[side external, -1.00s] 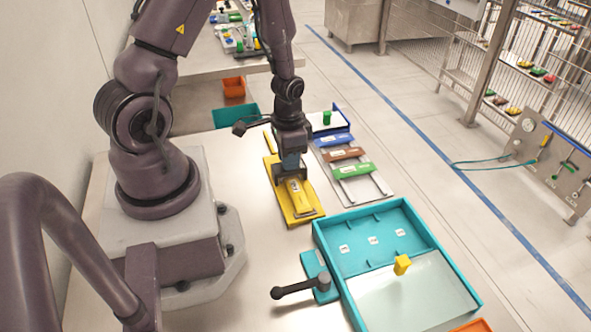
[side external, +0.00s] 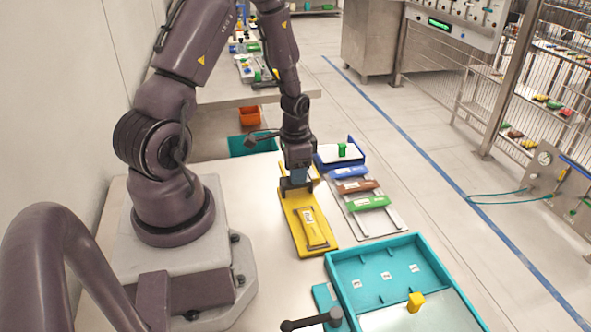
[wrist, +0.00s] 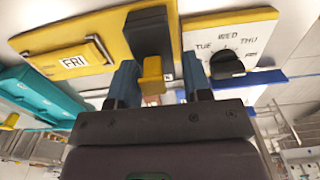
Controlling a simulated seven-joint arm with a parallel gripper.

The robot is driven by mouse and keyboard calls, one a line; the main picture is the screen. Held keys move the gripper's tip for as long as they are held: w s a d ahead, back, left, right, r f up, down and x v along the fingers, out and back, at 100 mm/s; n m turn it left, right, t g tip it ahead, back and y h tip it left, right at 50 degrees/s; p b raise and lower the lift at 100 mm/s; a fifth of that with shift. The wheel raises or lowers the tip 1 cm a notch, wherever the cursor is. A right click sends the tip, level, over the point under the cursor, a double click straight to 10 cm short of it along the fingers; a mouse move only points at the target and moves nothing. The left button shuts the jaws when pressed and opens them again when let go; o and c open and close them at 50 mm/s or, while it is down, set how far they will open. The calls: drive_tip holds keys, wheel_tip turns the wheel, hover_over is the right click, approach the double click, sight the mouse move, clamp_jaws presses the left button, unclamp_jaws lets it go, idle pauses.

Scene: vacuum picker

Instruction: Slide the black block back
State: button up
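The black block (wrist: 147,32) stands on a yellow board (wrist: 90,35), close in front of my fingers in the wrist view. A small yellow piece (wrist: 152,75) shows between my two blue fingers. My gripper (wrist: 158,82) is open, with a visible gap beside the yellow piece; I cannot tell whether either finger touches it. In the side view my gripper (side external: 298,184) is low over the far end of the yellow board (side external: 292,222), pointing down. Dark parts show at its tips, but I cannot make out the block clearly there.
A labelled yellow bar (side external: 315,228) lies on the board's near end. Blue, brown and green sliders (side external: 367,203) on a rack stand to the right. A teal tray (side external: 335,262) with a yellow block (side external: 415,302) is in front. A day dial (wrist: 228,62) is beside the board.

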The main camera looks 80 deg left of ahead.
wheel_tip(320, 180, up, 13)
idle(0.5)
idle(0.4)
drive_tip(key=s+d+r+t, duration=0.2)
drive_tip(key=d+r, duration=0.6)
drive_tip(key=d, duration=0.2)
drive_tip(key=s+d+r+t, duration=0.3)
drive_tip(key=d+r, duration=0.6)
drive_tip(key=d, duration=0.1)
drive_tip(key=shift+t, duration=0.3)
drive_tip(key=shift+s, duration=0.1)
